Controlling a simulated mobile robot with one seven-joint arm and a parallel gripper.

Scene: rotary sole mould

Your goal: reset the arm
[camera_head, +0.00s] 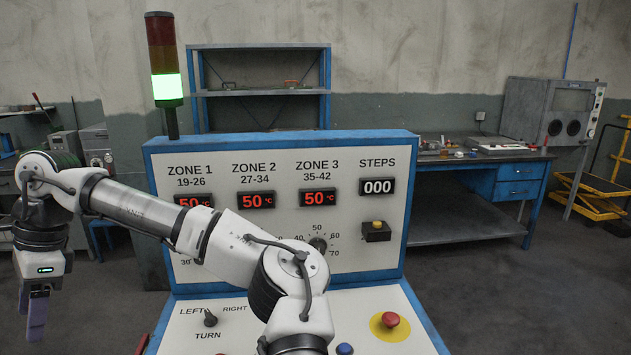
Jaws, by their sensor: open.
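My white and grey arm reaches across the front of the control panel from lower right to upper left. My gripper (37,325) hangs at the far left, pointing down, open, with nothing seen between its fingers. It is well to the left of the panel and apart from it. The blue-edged control panel (415,185) stands in the middle. Its Zone 2 display (256,200) and Zone 3 display (318,198) read 50 °C. The Zone 1 display (194,202) is partly covered by my arm. The steps counter (377,186) reads 000. My arm hides much of the dial row.
A left-right turn switch (210,318), a red emergency button (390,320) and a blue button (344,349) sit on the lower console. A workbench (465,235) stands behind right. Open floor lies to the right.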

